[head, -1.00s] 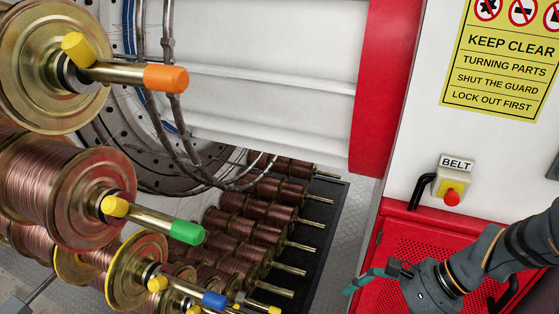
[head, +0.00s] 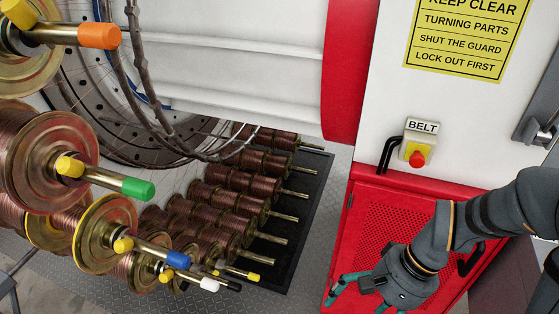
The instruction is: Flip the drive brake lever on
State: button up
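No lever labelled as the drive brake shows in the head view. A grey metal plate with a handle-like part (head: 541,134) is cut off at the right edge; I cannot tell whether it is the brake lever or how it is set. My gripper (head: 356,304) is at the bottom, in front of the red perforated panel, pointing down and left. Its teal fingers are spread apart with nothing seen between them. The fingertips lie close to the bottom edge of the picture. It is well below and left of the grey plate.
A yellow box labelled BELT with a red button (head: 417,159) and a black handle (head: 389,154) sit above the red perforated panel (head: 375,228). A yellow warning sign (head: 467,38) is higher up. Copper spools (head: 38,168) on rods fill the left.

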jog(key=shift+s+d, duration=0.15)
jog(key=shift+s, duration=0.1)
